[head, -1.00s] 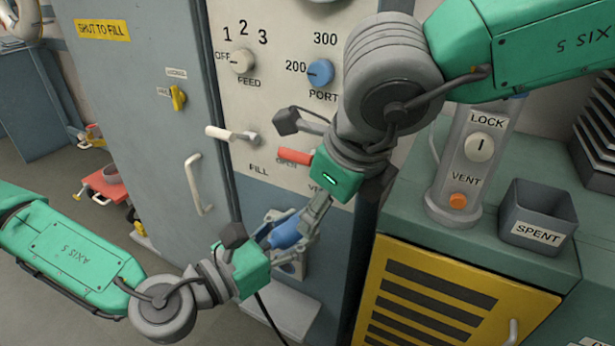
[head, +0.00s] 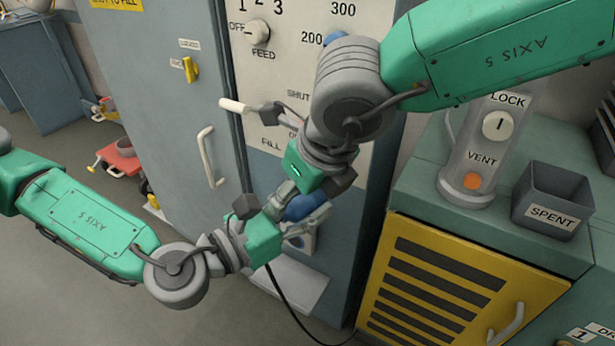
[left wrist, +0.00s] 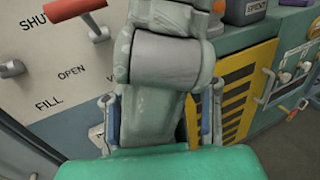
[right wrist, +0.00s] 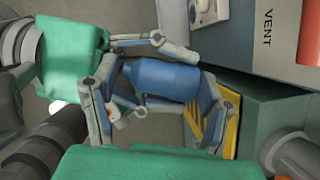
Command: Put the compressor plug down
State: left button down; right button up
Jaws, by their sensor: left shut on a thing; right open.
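The compressor plug, as I take the blue cylindrical body (head: 305,208) to be, is held in front of the panel cabinet; it also shows in the right wrist view (right wrist: 160,78). My left gripper (head: 290,222) is shut on it from the left. A black cable (head: 283,295) hangs from beside the left gripper towards the floor. My right gripper (right wrist: 150,110) is open, its fingers on either side of the blue body; I cannot tell whether they touch it. In the left wrist view my right arm hides the plug.
The panel cabinet (head: 275,140) has knobs, a white lever (head: 235,105) and a red lever (left wrist: 75,10). A yellow louvred door (head: 430,290) is at the right. A SPENT bin (head: 552,200) and the LOCK/VENT unit (head: 470,180) stand on the bench. Floor is clear at lower left.

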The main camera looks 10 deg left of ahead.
jog(key=shift+w+a+f, duration=0.15)
jog(key=shift+f, duration=0.4)
jog(key=c, duration=1)
pick_arm(q)
jog(key=c, duration=0.9)
grip_release()
